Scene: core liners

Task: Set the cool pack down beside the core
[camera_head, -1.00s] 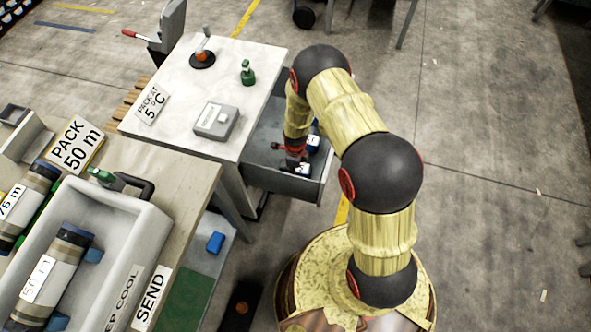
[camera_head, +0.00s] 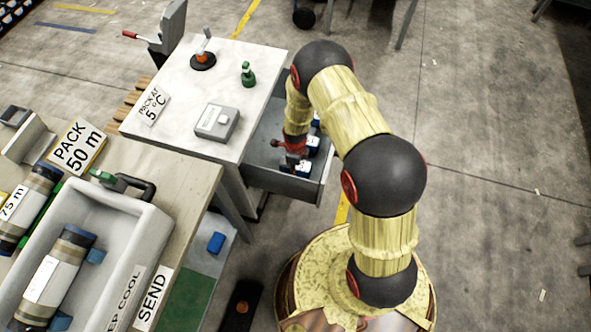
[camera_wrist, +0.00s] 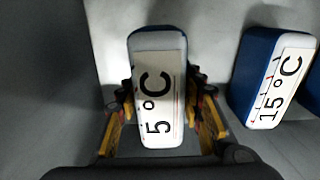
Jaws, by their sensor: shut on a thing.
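My gripper (camera_wrist: 165,125) reaches into the open drawer (camera_head: 262,180) and is shut on a blue and white cool pack (camera_wrist: 158,90) labelled 5 °C, with a finger on each side of it. Whether the pack is clear of the drawer floor I cannot tell. The core (camera_head: 58,270), a dark and tan cylinder with a white label, lies in the grey crate (camera_head: 150,228) at the lower left of the head view. The crate bears a "KEEP COOL" label, partly cut off, and a SEND label is beside it.
A second pack (camera_wrist: 272,80) labelled 15 °C lies to the right in the drawer. Blue blocks (camera_head: 97,256) sit beside the core. A grey box (camera_head: 217,122) and a green object (camera_head: 247,73) stand on the white cabinet top. A PACK 50 m sign (camera_head: 76,148) stands behind the crate.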

